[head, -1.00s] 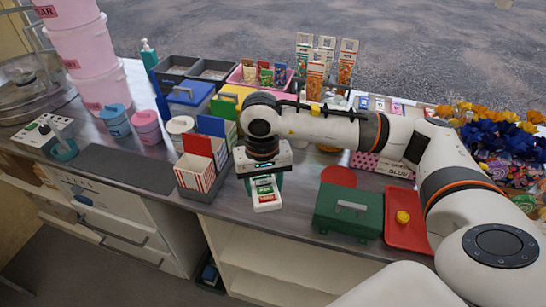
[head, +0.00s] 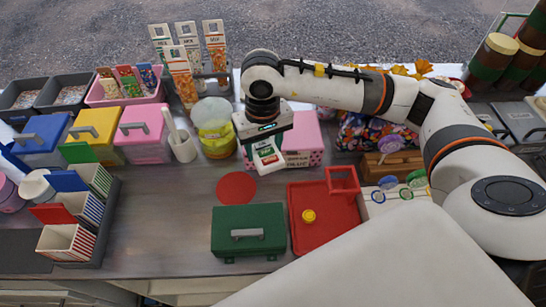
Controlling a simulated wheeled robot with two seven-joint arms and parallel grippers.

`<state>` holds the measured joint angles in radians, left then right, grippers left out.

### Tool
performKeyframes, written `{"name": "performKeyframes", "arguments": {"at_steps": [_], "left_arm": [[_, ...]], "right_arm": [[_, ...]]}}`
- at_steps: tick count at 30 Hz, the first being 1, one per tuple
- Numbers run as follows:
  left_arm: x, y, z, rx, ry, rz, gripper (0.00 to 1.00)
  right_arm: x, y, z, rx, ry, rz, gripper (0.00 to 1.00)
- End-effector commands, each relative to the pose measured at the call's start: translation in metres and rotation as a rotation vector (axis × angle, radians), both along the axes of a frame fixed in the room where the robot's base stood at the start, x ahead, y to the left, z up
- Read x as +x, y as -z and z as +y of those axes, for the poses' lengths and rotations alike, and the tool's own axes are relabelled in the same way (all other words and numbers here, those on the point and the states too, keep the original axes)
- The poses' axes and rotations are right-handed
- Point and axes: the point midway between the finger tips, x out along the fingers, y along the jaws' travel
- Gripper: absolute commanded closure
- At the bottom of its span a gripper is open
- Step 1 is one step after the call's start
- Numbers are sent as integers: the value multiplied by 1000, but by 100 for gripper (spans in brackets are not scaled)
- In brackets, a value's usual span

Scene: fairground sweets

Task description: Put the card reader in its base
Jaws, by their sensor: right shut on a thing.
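The card reader (head: 268,157) is a small white device with a green and red face. My right gripper (head: 266,137) is shut on its upper end and holds it tilted, face visible, in front of a pink dotted box (head: 302,140). The gripper's fingers are mostly hidden behind its white housing. I cannot tell for certain which thing is the reader's base. A red open frame (head: 342,180) stands at the back right of a red tray (head: 325,232), to the right of the reader. My left gripper is not in view.
A green cash box (head: 248,232) and a red disc (head: 236,188) are on the counter in front. A yellow jar (head: 215,141) and a white mortar-like cup (head: 184,150) stand left of the reader. Grey counter (head: 165,215) is clear at centre left.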

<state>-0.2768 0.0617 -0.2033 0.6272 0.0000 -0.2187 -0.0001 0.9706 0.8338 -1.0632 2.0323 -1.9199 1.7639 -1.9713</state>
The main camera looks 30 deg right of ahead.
Motion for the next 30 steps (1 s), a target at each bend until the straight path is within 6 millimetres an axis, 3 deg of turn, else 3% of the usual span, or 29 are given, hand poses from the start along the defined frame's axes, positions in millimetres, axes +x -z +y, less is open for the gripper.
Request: {"name": "performKeyframes", "arguments": {"at_steps": [1, 6, 12, 19, 25, 30], "left_arm": [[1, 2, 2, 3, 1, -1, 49], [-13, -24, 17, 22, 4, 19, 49], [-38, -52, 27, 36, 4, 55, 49], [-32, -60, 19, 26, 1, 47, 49], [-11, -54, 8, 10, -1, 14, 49], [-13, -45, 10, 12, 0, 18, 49]], "right_arm": [[19, 6, -4, 6, 43, -2, 73], [73, -4, -27, 9, 174, -5, 73], [109, -10, -55, 4, 289, 8, 73], [121, -6, -69, 0, 338, 18, 73], [121, 8, -70, -1, 340, 18, 73], [121, 26, -69, 0, 340, 19, 73]]}}
